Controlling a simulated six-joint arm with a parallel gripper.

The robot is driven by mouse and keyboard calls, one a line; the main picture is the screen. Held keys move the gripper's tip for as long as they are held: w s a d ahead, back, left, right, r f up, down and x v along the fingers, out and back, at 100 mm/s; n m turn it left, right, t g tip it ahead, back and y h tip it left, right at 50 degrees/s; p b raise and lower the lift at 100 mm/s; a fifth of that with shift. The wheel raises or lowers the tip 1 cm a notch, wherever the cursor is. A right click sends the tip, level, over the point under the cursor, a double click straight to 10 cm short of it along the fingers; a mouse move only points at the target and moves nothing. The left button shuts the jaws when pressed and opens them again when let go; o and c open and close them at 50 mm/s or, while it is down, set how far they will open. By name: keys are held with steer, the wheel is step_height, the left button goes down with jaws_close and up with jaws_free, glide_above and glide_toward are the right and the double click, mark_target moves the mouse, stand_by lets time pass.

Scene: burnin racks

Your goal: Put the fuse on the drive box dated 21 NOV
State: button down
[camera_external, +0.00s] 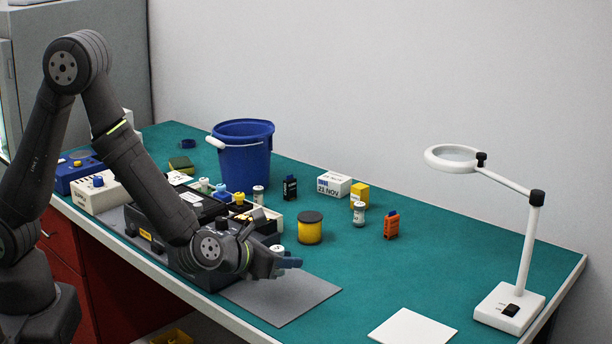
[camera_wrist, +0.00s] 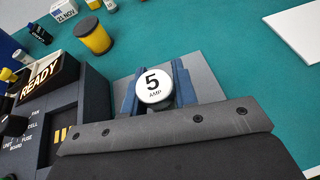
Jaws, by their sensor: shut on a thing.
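In the external view my gripper (camera_external: 286,262) is low over the grey mat, shut on the fuse, which shows there only as a small pale part (camera_external: 277,249). The drive box dated 21 NOV (camera_external: 334,184) is a white box with a blue mark, standing on the green table well behind my gripper. It also shows at the top left of the wrist view (camera_wrist: 63,10).
A yellow drum with a dark lid (camera_external: 310,228) stands between my gripper and the drive box. A yellow box (camera_external: 359,193), a white-capped cylinder (camera_external: 359,214) and an orange bottle (camera_external: 391,224) stand right of it. A dark rack unit marked READY (camera_wrist: 40,78) is at left. A magnifier lamp (camera_external: 510,305) stands right.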

steer(key=s+a+r, duration=0.4)
steer(key=s+r, duration=0.2)
steer(key=s, duration=0.3)
steer(key=w+d+r+n+t+y, duration=0.1)
steer(key=w+d+n, duration=0.1)
steer(key=w+d, duration=1)
steer(key=w+d+r+n+t+y, duration=0.15)
steer(key=w+d, duration=0.65)
steer(key=w, duration=0.8)
steer(key=n+y, duration=0.1)
glide_above(336, 175)
steer(key=s, duration=0.1)
steer(key=shift+t, duration=0.45)
step_height(336, 175, down, 4)
steer(key=shift+f, duration=0.25)
steer(key=shift+w+f, duration=0.35)
steer(key=shift+w, duration=0.05)
steer(key=shift+f, duration=1.85)
steer(key=shift+f, duration=0.15)
